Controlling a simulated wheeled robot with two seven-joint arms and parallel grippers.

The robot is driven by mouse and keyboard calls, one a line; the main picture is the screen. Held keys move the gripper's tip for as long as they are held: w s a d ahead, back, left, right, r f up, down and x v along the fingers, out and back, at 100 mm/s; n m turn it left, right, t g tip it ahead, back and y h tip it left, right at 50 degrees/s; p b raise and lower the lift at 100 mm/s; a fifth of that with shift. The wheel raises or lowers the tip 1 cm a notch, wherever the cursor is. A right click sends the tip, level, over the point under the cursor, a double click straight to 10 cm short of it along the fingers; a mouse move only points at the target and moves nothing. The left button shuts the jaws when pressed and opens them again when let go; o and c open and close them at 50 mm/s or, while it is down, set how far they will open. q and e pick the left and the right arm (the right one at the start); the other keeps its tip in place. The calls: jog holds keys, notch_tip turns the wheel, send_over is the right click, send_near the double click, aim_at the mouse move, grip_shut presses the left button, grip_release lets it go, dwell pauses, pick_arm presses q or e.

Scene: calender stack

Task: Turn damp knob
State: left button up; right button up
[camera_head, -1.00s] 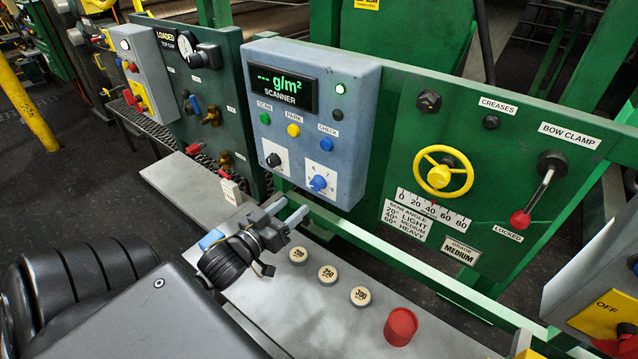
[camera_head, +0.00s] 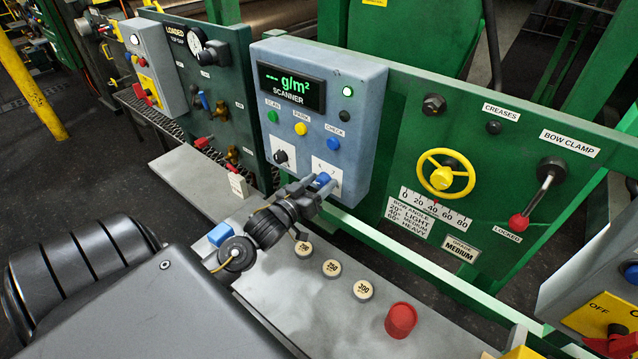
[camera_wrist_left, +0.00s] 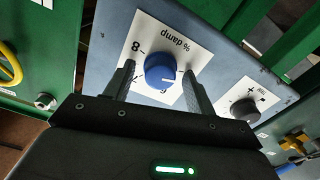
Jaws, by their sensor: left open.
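The damp knob is a round blue knob on a white plate marked "% damp", low on the grey-blue scanner panel (camera_head: 355,75). In the left wrist view the blue damp knob (camera_wrist_left: 162,70) sits between the two fingers of my open left gripper (camera_wrist_left: 158,82). One finger is on each side, and I cannot tell if either touches it. In the head view my left gripper (camera_head: 322,188) reaches the panel's lower right, with part of the blue knob (camera_head: 323,179) showing past it. My right gripper is not in view.
A black knob (camera_wrist_left: 244,108) on its own white plate is beside the damp knob. A yellow handwheel (camera_head: 442,176) and a red-tipped clamp lever (camera_head: 519,222) are on the green panel at right. Several round discs (camera_head: 331,268) and a red cylinder (camera_head: 401,320) stand on the grey ledge below.

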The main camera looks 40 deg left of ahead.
pick_arm(q)
jog(key=shift+d, duration=0.1)
jog(key=c, duration=1)
jog(key=shift+o, duration=0.2)
jog(key=shift+r+m+p, duration=0.1)
jog(key=shift+m+p, duration=0.35)
jog(key=shift+m, duration=0.55)
jog(key=m+p, duration=0.1)
jog(key=m, duration=0.3)
jog(key=shift+m, duration=0.3)
jog(key=m, duration=0.3)
jog(key=shift+p, duration=0.3)
jog(key=shift+d+m, duration=0.1)
jog(key=shift+m, duration=1.9)
